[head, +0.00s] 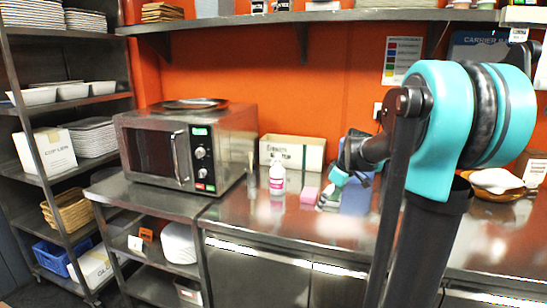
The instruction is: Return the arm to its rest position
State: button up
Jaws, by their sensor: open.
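My arm stands at the right of the head view, with its large teal joint in the foreground. Its far end reaches left over the steel counter (345,225). My gripper (326,198) is small and partly blurred there, open, pointing down near a pink block (309,195) and a blue item (356,198). I see nothing held in it. Whether the gripper touches the counter or the things beside it I cannot tell.
A microwave (186,145) stands on a lower steel stand at left. A white bottle (277,178) with a pink label and a cream box (292,152) stand on the counter. A wall shelf (330,16) runs above. A bowl (494,181) sits at right.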

jog(key=s+f+m+t+h, duration=0.1)
jog(key=s+f+m, duration=0.1)
jog(key=s+m, duration=0.1)
jog(key=s+f+m+t+h, duration=0.1)
jog(key=s+f+m, duration=0.2)
jog(key=s, duration=0.2)
jog(key=s+f+m+t, duration=0.2)
jog(key=s+f+m, duration=0.1)
jog(key=s, duration=0.1)
jog(key=shift+a+m+h, duration=0.15)
jog(key=shift+m+h, duration=0.15)
jog(key=shift+h, duration=0.1)
jog(key=s+f+g, duration=0.2)
jog(key=s+f, duration=0.4)
jog(key=s, duration=0.5)
jog(key=shift+s+f, duration=0.15)
jog(key=shift+f, duration=0.15)
